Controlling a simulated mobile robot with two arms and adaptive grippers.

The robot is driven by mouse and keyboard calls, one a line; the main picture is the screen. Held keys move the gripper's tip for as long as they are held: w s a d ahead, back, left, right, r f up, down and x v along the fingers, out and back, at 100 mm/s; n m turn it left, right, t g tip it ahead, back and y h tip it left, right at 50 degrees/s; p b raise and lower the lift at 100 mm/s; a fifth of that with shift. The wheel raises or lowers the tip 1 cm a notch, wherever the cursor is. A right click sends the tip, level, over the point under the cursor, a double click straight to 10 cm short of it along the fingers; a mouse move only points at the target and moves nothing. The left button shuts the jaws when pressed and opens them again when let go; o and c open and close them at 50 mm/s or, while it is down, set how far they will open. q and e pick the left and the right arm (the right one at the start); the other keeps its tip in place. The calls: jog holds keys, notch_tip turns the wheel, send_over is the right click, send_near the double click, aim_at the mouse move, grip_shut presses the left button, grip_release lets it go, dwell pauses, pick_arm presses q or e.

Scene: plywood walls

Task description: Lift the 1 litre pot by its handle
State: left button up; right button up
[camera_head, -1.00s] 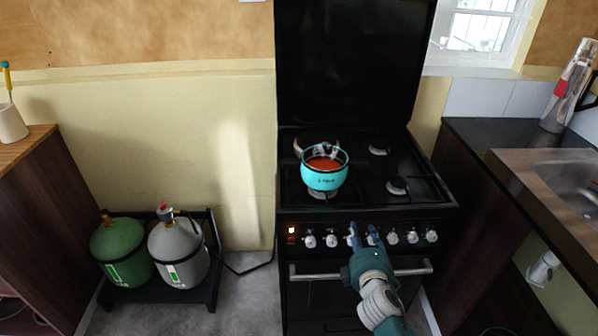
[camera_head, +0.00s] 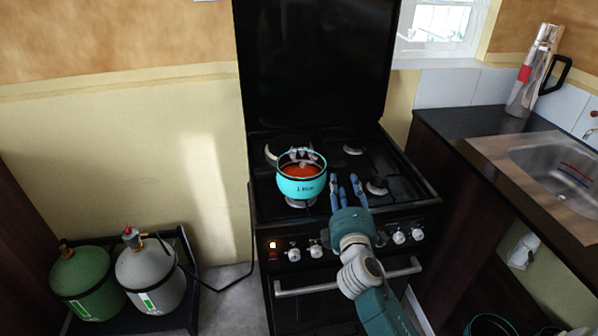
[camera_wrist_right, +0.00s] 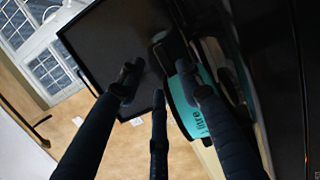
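The turquoise pot (camera_head: 299,188) stands upright on the front left burner of the black stove, with an orange-red content inside. Its lettering also shows in the wrist view, where the pot (camera_wrist_right: 182,104) is partly hidden behind a finger. A pale grey part, perhaps the handle (camera_head: 301,154), shows at its back rim; its shape is unclear. My right gripper (camera_head: 345,182) is just right of the pot, above the stove's front, fingers pointing to the back. Its three fingers are spread and empty, also in the wrist view (camera_wrist_right: 158,85). My left gripper is not in view.
The stove (camera_head: 400,190) has a raised black lid at its back and knobs along its front. A counter with a sink (camera_head: 556,170) and a metal flask (camera_head: 533,75) is on the right. A green and a grey gas bottle (camera_head: 150,280) stand at lower left.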

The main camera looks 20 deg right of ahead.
aim_at(340, 167)
jog(key=x, duration=0.2)
jog(key=shift+w+d+r, duration=0.15)
jog(key=shift+w, duration=0.15)
jog(key=shift+p+x, duration=0.3)
jog(key=shift+x, duration=0.9)
jog(key=shift+w+d, duration=0.15)
jog(key=shift+w, duration=0.2)
jog(key=x, duration=0.3)
jog(key=shift+w+d, duration=0.1)
jog(key=shift+w, duration=0.25)
jog(key=shift+w+d+f, duration=0.2)
jog(key=shift+w+f, duration=0.05)
jog(key=shift+w, duration=0.2)
jog(key=shift+s+r, duration=0.1)
jog(key=c, duration=0.8)
grip_shut()
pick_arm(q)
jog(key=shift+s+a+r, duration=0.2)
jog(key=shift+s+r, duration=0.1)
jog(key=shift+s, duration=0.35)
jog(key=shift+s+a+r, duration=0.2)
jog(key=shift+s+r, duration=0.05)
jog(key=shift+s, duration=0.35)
pick_arm(e)
jog(key=shift+r, duration=0.1)
